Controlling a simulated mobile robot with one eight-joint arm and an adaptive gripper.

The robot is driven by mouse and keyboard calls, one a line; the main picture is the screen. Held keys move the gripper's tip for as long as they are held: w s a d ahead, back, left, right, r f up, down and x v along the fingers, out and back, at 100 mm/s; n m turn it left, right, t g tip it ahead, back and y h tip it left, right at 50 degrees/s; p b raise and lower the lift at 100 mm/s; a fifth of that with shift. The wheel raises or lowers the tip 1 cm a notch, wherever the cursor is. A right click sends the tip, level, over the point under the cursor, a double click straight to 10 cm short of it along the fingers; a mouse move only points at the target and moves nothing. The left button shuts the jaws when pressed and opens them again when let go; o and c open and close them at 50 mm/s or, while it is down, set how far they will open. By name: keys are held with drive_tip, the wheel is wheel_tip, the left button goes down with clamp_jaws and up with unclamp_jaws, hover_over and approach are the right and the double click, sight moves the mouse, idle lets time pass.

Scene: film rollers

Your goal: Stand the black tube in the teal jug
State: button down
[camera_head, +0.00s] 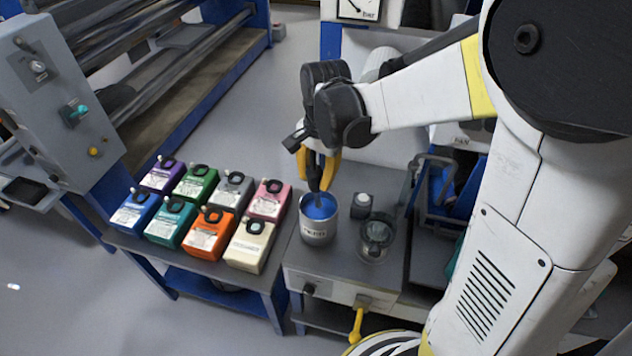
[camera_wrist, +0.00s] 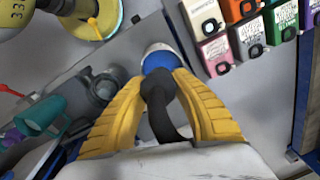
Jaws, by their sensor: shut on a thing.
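My gripper (camera_head: 318,178) is shut on a dark, slim thing that I take for the black tube (camera_head: 321,187). In the wrist view, the black tube (camera_wrist: 162,105) lies between the yellow fingers of my gripper (camera_wrist: 160,88). Its lower end overlaps the blue filling of a metal can (camera_head: 318,231); I cannot tell whether it touches it. The teal jug (camera_wrist: 42,112) lies in view at the left of the wrist view, apart from my gripper. In the head view only a teal sliver (camera_head: 457,254) shows, largely hidden by my arm.
A glass jar (camera_head: 376,238) and a small dark-capped bottle (camera_head: 361,205) stand right of the can. Several coloured cartons (camera_head: 209,233) crowd the left of the bench. A dark frame with blue (camera_head: 440,195) stands at the right, near my arm.

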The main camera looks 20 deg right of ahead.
drive_tip(key=shift+r+p, duration=4.55)
drive_tip(key=shift+r, duration=1.75)
